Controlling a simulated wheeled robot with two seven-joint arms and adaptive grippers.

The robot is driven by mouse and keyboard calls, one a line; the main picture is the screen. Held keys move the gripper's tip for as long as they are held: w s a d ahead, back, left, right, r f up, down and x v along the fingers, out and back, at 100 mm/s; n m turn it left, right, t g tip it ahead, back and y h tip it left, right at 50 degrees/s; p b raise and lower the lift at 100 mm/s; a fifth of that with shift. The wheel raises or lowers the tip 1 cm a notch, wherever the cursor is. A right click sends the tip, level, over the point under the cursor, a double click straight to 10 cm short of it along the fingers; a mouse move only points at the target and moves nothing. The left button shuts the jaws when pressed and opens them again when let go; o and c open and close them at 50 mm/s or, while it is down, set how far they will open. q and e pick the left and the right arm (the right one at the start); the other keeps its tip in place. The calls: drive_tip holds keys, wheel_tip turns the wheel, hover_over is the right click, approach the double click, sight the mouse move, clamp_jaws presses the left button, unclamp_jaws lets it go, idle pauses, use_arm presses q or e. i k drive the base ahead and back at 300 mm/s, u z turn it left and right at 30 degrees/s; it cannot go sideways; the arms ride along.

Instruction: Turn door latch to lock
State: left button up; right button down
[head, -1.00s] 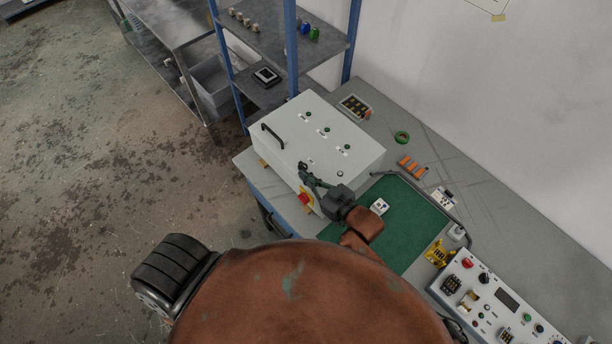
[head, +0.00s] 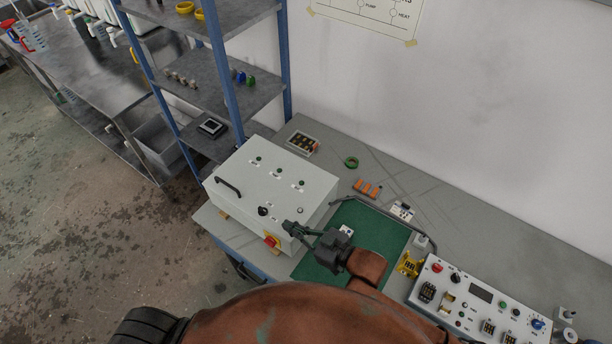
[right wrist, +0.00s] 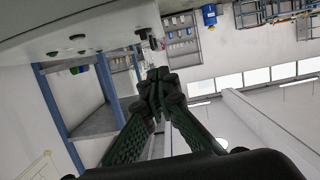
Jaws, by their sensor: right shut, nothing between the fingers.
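The white box (head: 240,190) stands on the bench, with a black bar handle (head: 228,187) at its left edge. A round black knob (head: 263,211) sits on its face near the lower edge; it may be the latch, and I cannot tell its turn angle. A red knob on a yellow plate (head: 271,241) is on the front side. My right gripper (head: 288,227) is shut and empty, just right of the black knob and apart from it. In the right wrist view its fingertips (right wrist: 158,82) meet below the box face (right wrist: 75,25). My left gripper is out of view.
A green mat (head: 318,262) lies right of the box, under my right arm. A control panel (head: 480,300) stands at the right. A blue-post shelf (head: 215,75) rises behind the box. Orange pieces (head: 368,188) and green tape (head: 351,162) lie on the bench.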

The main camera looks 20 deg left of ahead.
sight(262, 212)
drive_tip(key=k, duration=1.5)
